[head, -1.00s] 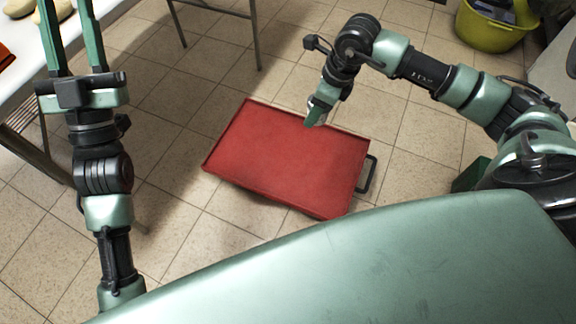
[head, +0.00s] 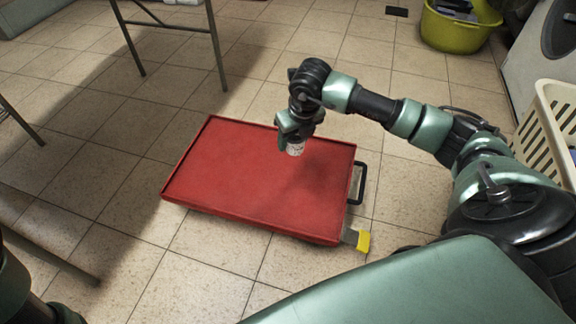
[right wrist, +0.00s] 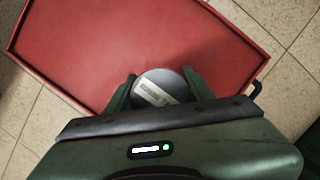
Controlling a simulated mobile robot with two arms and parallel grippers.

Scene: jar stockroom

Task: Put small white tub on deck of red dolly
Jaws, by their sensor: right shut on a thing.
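The red dolly (head: 240,190) stands on the tiled floor in the middle of the head view, its flat deck empty. My right gripper (head: 295,140) is over the deck's far right part, pointing down. It is shut on the small white tub (head: 295,149), whose lower part shows below the fingers. In the right wrist view the tub's round lid with a label (right wrist: 158,88) sits between the two fingers, with the red deck (right wrist: 130,40) beyond it. I cannot tell whether the tub touches the deck. My left gripper is out of view.
The dolly has a black handle (head: 358,183) on its right side. A yellow-and-grey item (head: 362,241) lies by its near right corner. A yellow-green bucket (head: 458,27) and a cream basket (head: 550,130) stand to the right. Metal table legs (head: 215,50) stand at the back left.

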